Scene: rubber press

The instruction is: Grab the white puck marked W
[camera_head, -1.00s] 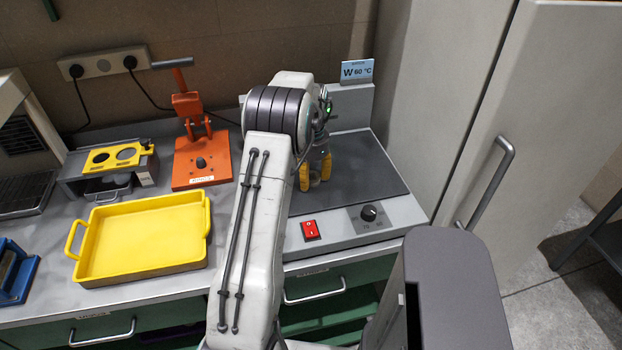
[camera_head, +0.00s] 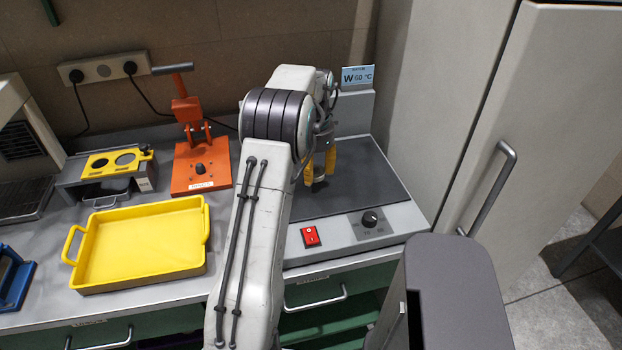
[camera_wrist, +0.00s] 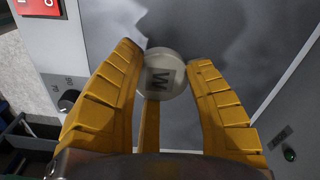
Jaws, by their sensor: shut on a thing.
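The white puck marked W (camera_wrist: 163,72) is between the yellow fingers of my gripper (camera_wrist: 165,75) in the wrist view, its W facing the camera. The fingers are shut on it, one on each side. In the head view my gripper (camera_head: 320,172) is over the dark plate of the hotplate (camera_head: 352,180), and the puck is a small pale shape, mostly hidden between the fingers. I cannot tell whether the puck still touches the plate. A sign reading W 60 °C (camera_head: 358,76) stands behind the hotplate.
The hotplate has a red switch (camera_head: 310,236) and a black knob (camera_head: 369,219) on its front. A yellow tray (camera_head: 140,275), an orange press (camera_head: 200,170) and a grey stand with a yellow top (camera_head: 112,162) are to the left. A tall cabinet (camera_head: 500,120) closes off the right.

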